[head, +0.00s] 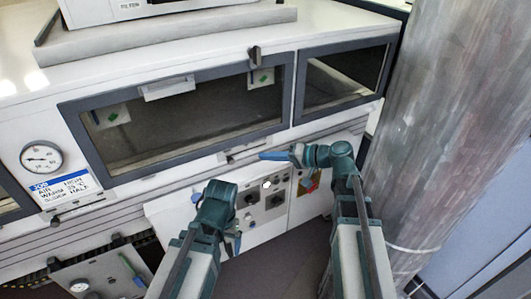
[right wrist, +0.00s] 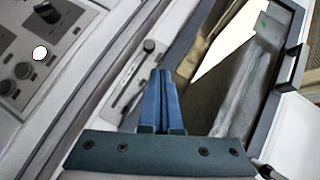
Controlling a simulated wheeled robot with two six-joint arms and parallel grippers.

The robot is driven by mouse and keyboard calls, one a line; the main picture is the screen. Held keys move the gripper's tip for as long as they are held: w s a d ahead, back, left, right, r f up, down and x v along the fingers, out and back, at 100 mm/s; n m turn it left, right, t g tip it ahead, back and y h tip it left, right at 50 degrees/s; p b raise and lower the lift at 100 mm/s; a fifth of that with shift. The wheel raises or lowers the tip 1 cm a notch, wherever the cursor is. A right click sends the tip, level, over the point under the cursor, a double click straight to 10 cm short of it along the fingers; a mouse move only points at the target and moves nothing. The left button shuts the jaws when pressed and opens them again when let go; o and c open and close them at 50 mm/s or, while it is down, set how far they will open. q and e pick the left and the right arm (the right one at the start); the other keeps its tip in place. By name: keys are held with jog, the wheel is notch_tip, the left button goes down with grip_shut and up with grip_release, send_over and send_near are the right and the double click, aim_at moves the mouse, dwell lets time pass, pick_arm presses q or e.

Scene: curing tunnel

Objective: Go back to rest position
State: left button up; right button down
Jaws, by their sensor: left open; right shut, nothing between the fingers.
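My right gripper (head: 268,156) has its blue fingers closed together and empty. It points left in front of the lower edge of the tunnel's long window (head: 190,120). In the right wrist view the shut fingers (right wrist: 160,85) lie over the tunnel front, near a slotted metal fitting (right wrist: 135,78); I cannot tell whether they touch it. My left gripper (head: 234,243) is lower and further left, in front of the control panel (head: 275,203), bent downward. It is open, though its fingers are partly hidden behind its own wrist.
A grey column (head: 455,120) stands close to the right of my right arm. A dial gauge (head: 41,157) and a blue-and-white sign (head: 65,187) are on the left front. A smaller window (head: 345,77) is at the right. Dark floor (head: 285,265) shows between my arms.

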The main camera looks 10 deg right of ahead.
jog(key=s+a+f+n+g+h+p, duration=0.2)
jog(key=s+a+f+n+g+h, duration=0.1)
jog(key=s+a+f+g+h, duration=0.25)
pick_arm(q)
jog(key=shift+w+a+r+p, duration=0.1)
jog(key=shift+w+r+p, duration=0.05)
jog(key=shift+r+p, duration=0.6)
jog(key=shift+w+a+r+p, duration=0.15)
jog(key=shift+r+p, duration=0.25)
jog(key=shift+r, duration=0.6)
jog(key=shift+w+d+r+p, duration=0.1)
jog(key=shift+w+r+p, duration=0.1)
jog(key=shift+r+p, duration=0.55)
pick_arm(e)
jog(key=s+d+f+n+g+h, duration=0.1)
jog(key=s+f+h, duration=0.3)
jog(key=s+h, duration=0.4)
jog(key=shift+s+d+f+n+g, duration=0.3)
jog(key=shift+s+d+n, duration=0.4)
jog(key=shift+s, duration=1.55)
pick_arm(q)
jog(key=shift+a+r, duration=0.1)
pick_arm(e)
jog(key=shift+a+r, duration=0.1)
jog(key=shift+a, duration=0.1)
jog(key=shift+a+h, duration=0.25)
jog(key=shift+a, duration=0.3)
jog(key=shift+d, duration=0.15)
